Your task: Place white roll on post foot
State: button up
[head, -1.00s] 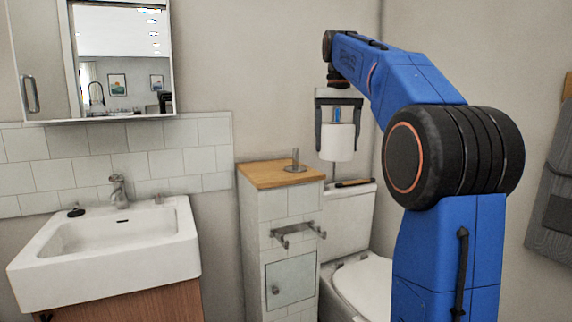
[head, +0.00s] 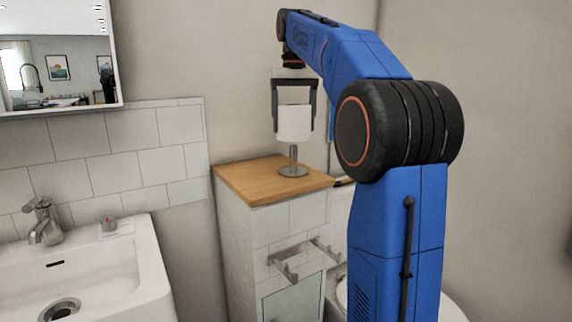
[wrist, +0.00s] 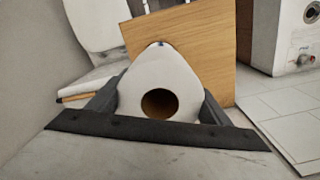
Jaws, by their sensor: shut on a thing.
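The white roll (head: 294,124) hangs upright between the dark fingers of my gripper (head: 294,108), which is shut on it. In the wrist view the roll (wrist: 165,75) shows its brown core hole towards the camera. A metal post (head: 293,155) stands on a round foot (head: 293,171) on the wooden cabinet top. In the head view the roll's lower edge appears right at the post's upper end. Whether the post enters the core or the roll is in front or behind, I cannot tell. In the wrist view the roll hides most of the post.
The wooden top (head: 245,180) is otherwise clear. A metal holder (head: 290,258) sticks out from the cabinet's front. A white sink (head: 120,260) with a tap (head: 42,222) stands at the left, and a toilet (head: 452,308) is at the right, partly behind my arm.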

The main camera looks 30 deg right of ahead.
aim_at(294, 145)
notch_tip(294, 145, down, 10)
jog(key=shift+r, duration=0.15)
dwell(0.4)
jog(key=o, duration=1.1)
notch_tip(294, 145, up, 12)
jog(key=shift+r, duration=0.1)
